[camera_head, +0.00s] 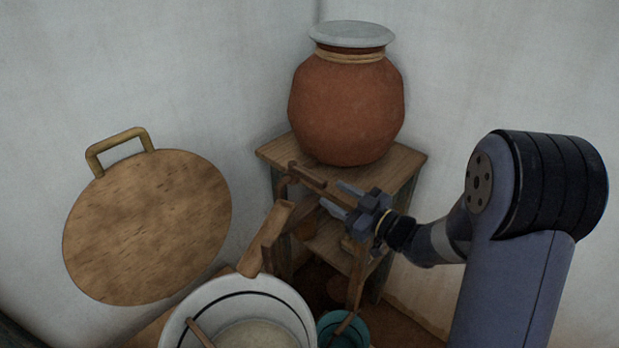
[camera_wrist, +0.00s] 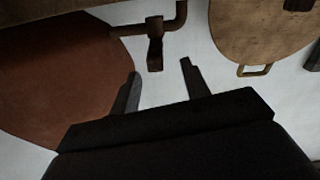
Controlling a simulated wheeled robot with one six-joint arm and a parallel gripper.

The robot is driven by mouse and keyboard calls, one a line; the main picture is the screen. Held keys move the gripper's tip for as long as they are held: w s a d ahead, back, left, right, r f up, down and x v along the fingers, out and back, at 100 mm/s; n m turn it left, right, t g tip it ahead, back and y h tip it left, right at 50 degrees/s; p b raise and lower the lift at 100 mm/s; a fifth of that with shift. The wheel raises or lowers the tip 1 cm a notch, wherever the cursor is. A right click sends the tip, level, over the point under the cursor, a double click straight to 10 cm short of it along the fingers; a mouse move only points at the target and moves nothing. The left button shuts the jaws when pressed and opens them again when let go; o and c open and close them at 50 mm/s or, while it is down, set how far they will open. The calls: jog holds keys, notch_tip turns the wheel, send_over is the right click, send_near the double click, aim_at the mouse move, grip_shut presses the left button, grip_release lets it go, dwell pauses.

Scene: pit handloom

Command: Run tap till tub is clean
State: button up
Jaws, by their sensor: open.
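The tap (camera_head: 310,181) is a brown pipe with an upturned end, at the foot of a reddish clay pot (camera_head: 346,105). In the wrist view the tap (camera_wrist: 156,48) is just beyond the gap between my fingers. My gripper (camera_head: 337,197) is open and empty, close to the tap on its right; I cannot tell if they touch. It also shows in the wrist view (camera_wrist: 160,82). The white tub (camera_head: 292,297), with a dark line inside, stands below and left of the tap. Pale matter lies in its bottom, with a brown stick across it. The picture's lower edge cuts the tub off.
The pot, with a grey lid (camera_head: 351,34), stands on a wooden stand (camera_head: 405,160). A wooden piece (camera_head: 266,240) slants above the tub. A teal bucket (camera_head: 328,324) is beside the tub. A round board (camera_head: 150,225) leans at the left wall.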

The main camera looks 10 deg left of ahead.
aim_at(310, 177)
jog(key=x, duration=0.4)
jog(key=p+x, duration=0.1)
jog(key=x, duration=0.4)
jog(key=shift+w, duration=0.45)
jog(key=shift+c, duration=0.2)
grip_shut()
